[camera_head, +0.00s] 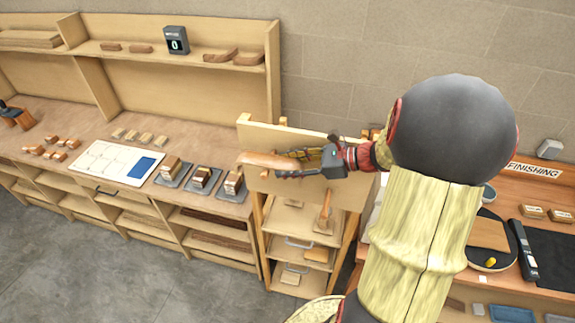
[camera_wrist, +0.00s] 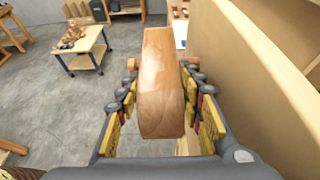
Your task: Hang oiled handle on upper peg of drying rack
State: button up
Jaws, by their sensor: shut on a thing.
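My gripper (camera_head: 308,159) is shut on a reddish-brown wooden handle (camera_head: 268,160), which sticks out to the left, roughly level, in front of the rack's upper board. In the wrist view the handle (camera_wrist: 161,85) lies between the two yellow-padded fingers of my gripper (camera_wrist: 162,110). The drying rack (camera_head: 262,137) is a pale wooden frame with an upright back board and shelves below. Other parts of the board and any peg behind my gripper are hidden. Another wooden handle (camera_head: 324,209) hangs lower on the rack.
A finishing bench (camera_head: 545,180) with a dark mat stands to the right, partly behind my arm. Open floor (camera_head: 130,270) lies in front.

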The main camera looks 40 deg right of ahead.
jog(key=o, duration=1.1)
jog(key=shift+o, duration=0.8)
jog(key=o, duration=0.3)
jog(key=shift+a, duration=0.1)
jog(key=shift+r, duration=0.15)
jog(key=shift+c, duration=0.4)
jog(key=shift+d, duration=0.2)
jog(key=shift+s+d+r, duration=0.1)
jog(key=shift+s, duration=0.05)
jog(key=shift+p+v, duration=1.65)
jog(key=shift+v, duration=1.6)
